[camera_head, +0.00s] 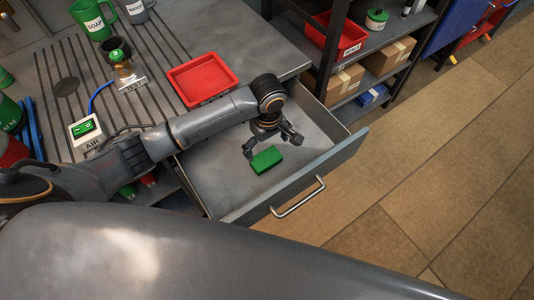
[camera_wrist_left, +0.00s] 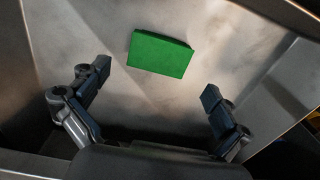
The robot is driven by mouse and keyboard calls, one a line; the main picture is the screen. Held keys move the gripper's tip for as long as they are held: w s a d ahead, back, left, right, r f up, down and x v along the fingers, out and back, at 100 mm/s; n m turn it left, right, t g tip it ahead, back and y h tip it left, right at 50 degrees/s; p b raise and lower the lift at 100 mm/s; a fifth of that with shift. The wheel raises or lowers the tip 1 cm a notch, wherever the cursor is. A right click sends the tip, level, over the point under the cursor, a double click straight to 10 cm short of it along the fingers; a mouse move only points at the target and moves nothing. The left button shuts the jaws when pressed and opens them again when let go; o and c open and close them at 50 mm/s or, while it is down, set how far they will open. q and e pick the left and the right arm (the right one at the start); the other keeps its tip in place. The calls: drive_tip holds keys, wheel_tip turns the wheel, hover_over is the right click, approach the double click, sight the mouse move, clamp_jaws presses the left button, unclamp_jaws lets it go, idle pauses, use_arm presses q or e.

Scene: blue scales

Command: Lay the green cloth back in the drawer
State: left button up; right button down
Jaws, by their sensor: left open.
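The green cloth (camera_head: 267,159) is a small folded block lying on the floor of the open grey drawer (camera_head: 222,187). My left gripper (camera_head: 271,148) is inside the drawer's outline, just over and behind the cloth. In the left wrist view the cloth (camera_wrist_left: 160,54) lies ahead of the gripper (camera_wrist_left: 155,85), beyond its two spread fingers. The fingers are open and nothing is between them; a gap shows between them and the cloth. The drawer's metal handle (camera_head: 298,197) is on its front. My right gripper is not in view.
A red tray (camera_head: 202,79) sits on the bench above the drawer. A green switch box (camera_head: 87,132) and green mug (camera_head: 92,18) stand on the bench at left. A shelf with cardboard boxes (camera_head: 388,57) is behind right. The floor at right is clear.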

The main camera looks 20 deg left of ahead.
sight(267, 159)
use_arm(q)
wheel_tip(267, 159, up, 5)
drive_tip(key=shift+f, duration=0.2)
idle(0.4)
